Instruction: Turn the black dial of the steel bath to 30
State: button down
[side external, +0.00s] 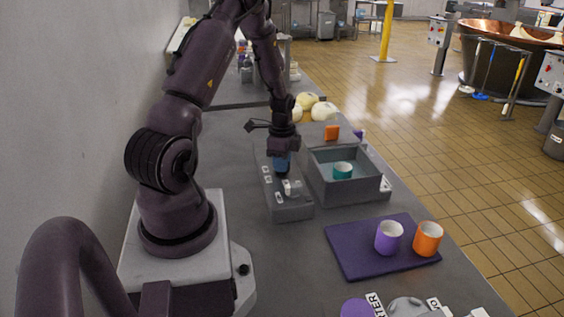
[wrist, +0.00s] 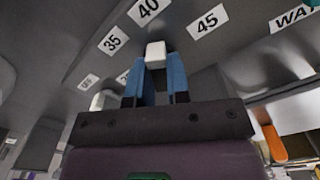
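The steel bath (side external: 325,188) is an open grey box in the side view, with a teal cup (side external: 343,171) inside. Its grey control panel (side external: 291,213) stands to its left, with white labels and a white-ended part (side external: 292,187) on top. My gripper (side external: 282,172) points down over the panel's far part. In the wrist view its blue fingers (wrist: 162,78) stand a little apart, with a white block (wrist: 155,54) at their tips, below the 40 label (wrist: 148,9). The 35 label (wrist: 113,41) and 45 label (wrist: 208,22) lie either side. The black dial is mostly hidden; I cannot tell whether the fingers grip it.
A purple mat (side external: 350,259) with a purple cup (side external: 389,238) and an orange cup (side external: 428,239) lies at the front right of the counter. Pale round things (side external: 322,111) and an orange block (side external: 332,132) stand behind the bath. A second white-ended part (wrist: 97,102) shows left of my fingers.

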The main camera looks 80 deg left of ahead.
jog(key=shift+n, duration=0.3)
jog(key=n, duration=0.5)
jog(key=shift+n, duration=0.3)
jog(key=n, duration=0.5)
jog(key=shift+n, duration=0.3)
jog(key=n, duration=1.2)
dwell(0.3)
jog(key=c, duration=1.1)
grip_release()
notch_tip(320, 180, up, 13)
